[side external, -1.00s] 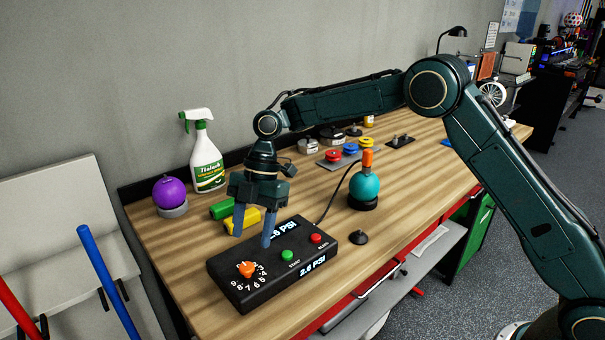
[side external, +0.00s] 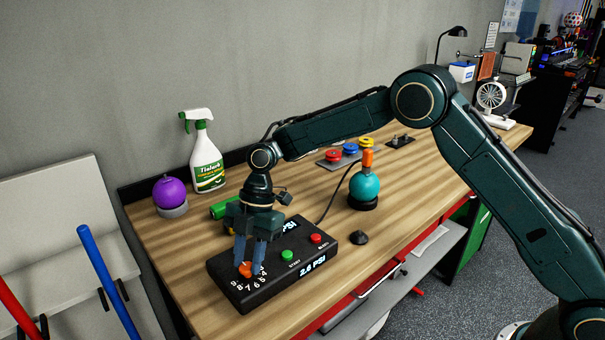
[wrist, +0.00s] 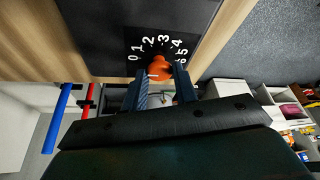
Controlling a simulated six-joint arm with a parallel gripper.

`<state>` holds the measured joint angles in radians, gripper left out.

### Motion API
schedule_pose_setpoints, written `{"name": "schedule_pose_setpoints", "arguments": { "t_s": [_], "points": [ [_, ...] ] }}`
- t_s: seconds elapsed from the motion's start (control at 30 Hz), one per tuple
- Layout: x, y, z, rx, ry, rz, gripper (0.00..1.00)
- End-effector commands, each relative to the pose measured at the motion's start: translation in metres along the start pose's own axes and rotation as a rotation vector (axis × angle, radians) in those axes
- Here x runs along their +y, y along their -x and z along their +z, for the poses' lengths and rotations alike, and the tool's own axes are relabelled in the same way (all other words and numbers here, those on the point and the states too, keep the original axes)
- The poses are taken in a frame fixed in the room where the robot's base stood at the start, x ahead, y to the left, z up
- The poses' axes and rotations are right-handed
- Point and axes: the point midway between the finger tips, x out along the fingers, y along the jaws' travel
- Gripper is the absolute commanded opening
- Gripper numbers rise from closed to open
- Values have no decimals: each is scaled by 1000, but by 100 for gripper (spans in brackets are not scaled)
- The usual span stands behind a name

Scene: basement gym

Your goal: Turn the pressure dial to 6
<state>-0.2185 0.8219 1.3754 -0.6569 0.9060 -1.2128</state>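The orange pressure dial knob (side external: 245,270) sits on the front left of a black control box (side external: 235,290), with white numbers around it. In the wrist view the knob (wrist: 159,67) lies between my two fingers, with 0 to 6 showing around its far side; I cannot tell which number it points at. My gripper (side external: 250,268) points down over the dial, its fingers close on either side of the knob and seemingly shut on it. The front display (side external: 313,266) reads 2.6 PSI; the top display (side external: 289,227) is partly hidden by my gripper.
A green button (side external: 288,255) and a red button (side external: 316,238) are on the box. A teal ball with an orange top (side external: 365,188) stands behind it. A spray bottle (side external: 207,160), a purple ball (side external: 167,192) and a green block (side external: 222,208) are at the back left.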

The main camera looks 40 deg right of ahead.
Motion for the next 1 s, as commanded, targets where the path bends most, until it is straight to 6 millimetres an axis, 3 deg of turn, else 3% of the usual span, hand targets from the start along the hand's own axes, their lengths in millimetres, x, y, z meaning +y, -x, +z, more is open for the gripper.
{"name": "schedule_pose_setpoints", "arguments": {
  "t_s": [0.03, 0.1, 0.57, 1.0],
  "points": [
    [0, 0, 0, 0, 0, 0, 17],
    [0, 0, 0, 0, 0, 0, 6],
    [-1, 1, 0, 0, -64, 26, 6],
    [-4, 1, -2, 0, -354, 147, 6]
  ]
}}
